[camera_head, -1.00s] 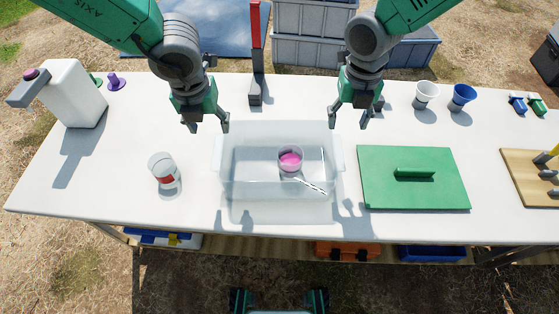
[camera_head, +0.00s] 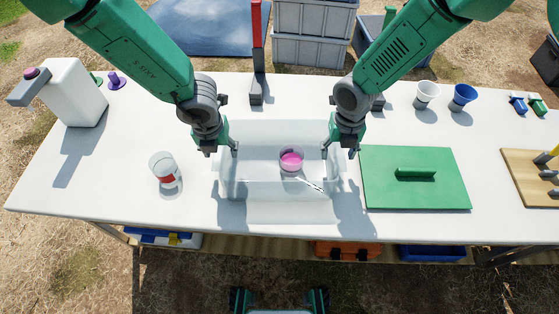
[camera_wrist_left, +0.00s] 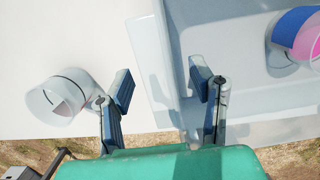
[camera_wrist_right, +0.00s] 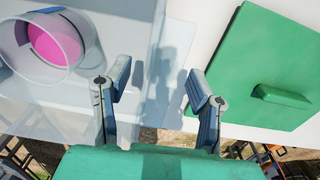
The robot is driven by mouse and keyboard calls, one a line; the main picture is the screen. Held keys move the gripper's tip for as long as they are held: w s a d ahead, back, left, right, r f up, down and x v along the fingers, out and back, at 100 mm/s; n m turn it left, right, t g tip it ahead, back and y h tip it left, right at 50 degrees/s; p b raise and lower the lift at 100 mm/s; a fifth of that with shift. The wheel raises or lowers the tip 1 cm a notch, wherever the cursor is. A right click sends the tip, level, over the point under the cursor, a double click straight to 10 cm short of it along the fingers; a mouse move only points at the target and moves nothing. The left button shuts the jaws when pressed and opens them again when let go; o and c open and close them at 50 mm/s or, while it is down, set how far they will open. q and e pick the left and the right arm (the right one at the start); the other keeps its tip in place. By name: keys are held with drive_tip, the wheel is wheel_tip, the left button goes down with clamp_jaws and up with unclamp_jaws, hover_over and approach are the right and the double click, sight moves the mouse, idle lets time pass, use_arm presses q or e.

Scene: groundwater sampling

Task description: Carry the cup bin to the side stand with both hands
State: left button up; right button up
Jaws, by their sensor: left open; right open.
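The cup bin (camera_head: 277,212) is a clear, see-through tub on the white table. Inside it are a clear cup of pink liquid (camera_head: 291,159) and a striped stick (camera_head: 309,185). My left gripper (camera_head: 222,152) is open at the bin's left side; in the left wrist view the bin's wall (camera_wrist_left: 160,65) runs between its fingers. My right gripper (camera_head: 339,150) is open at the right side; in the right wrist view the bin's wall (camera_wrist_right: 155,70) shows between its fingers. I cannot tell whether the fingers touch the wall. I cannot make out a side stand.
A clear jar with a red mark (camera_head: 164,170) stands left of the bin. A green lid-like board with a handle (camera_head: 414,188) lies close on the right. A white bottle (camera_head: 72,93), white cup (camera_head: 426,94) and blue cup (camera_head: 462,97) stand farther off.

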use_arm(q)
drive_tip(key=shift+a, duration=0.1)
clamp_jaws()
use_arm(e)
drive_tip(key=shift+a, duration=0.15)
clamp_jaws()
drive_tip(key=shift+d, duration=0.2)
use_arm(q)
drive_tip(key=shift+w+r, duration=0.1)
drive_tip(key=shift+r, duration=0.05)
use_arm(e)
drive_tip(key=shift+r, duration=0.1)
